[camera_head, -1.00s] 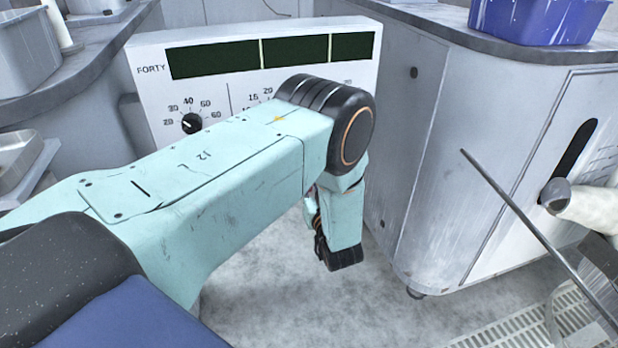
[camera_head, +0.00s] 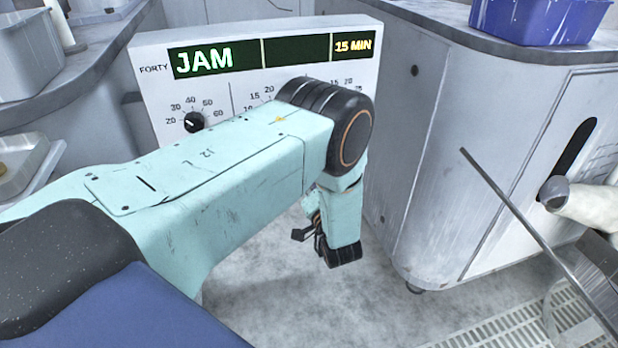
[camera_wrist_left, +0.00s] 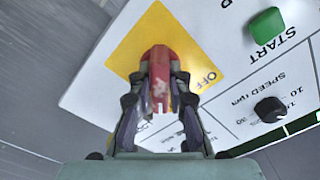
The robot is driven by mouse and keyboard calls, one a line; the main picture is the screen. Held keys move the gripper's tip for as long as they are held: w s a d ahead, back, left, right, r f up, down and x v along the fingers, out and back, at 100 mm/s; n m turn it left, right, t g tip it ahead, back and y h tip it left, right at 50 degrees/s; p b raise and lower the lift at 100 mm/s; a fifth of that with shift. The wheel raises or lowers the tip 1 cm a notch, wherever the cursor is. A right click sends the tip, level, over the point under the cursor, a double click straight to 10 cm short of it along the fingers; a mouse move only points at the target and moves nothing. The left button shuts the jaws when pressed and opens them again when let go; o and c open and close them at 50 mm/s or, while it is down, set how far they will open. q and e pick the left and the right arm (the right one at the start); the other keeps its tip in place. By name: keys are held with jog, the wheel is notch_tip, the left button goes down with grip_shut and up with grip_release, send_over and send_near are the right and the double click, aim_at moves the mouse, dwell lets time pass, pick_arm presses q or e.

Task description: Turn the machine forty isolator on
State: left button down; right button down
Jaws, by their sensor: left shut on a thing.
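The machine forty panel (camera_head: 150,90) stands behind my left arm in the head view, its display lit with green JAM (camera_head: 204,59) and yellow 15 MIN (camera_head: 353,46). In the left wrist view, the red isolator handle (camera_wrist_left: 160,62) sits on a yellow plate (camera_wrist_left: 125,50), with the word OFF (camera_wrist_left: 208,78) to its right. My left gripper (camera_wrist_left: 158,95) is shut on the handle, a finger on each side. In the head view the isolator is hidden behind my left arm, and the gripper shows only partly below the wrist. My right gripper is in neither view.
A green START button (camera_wrist_left: 266,26) and a black speed knob (camera_wrist_left: 270,109) are on the panel near the isolator. A grey cabinet (camera_head: 430,150) stands close on the right, with a blue bin (camera_head: 540,22) on top. A thin rod (camera_head: 520,210) slants across the lower right.

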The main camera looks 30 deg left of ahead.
pick_arm(q)
jog(key=shift+f, duration=0.1)
dwell(0.5)
jog(key=c, duration=1.3)
grip_release()
jog(key=v, duration=1.2)
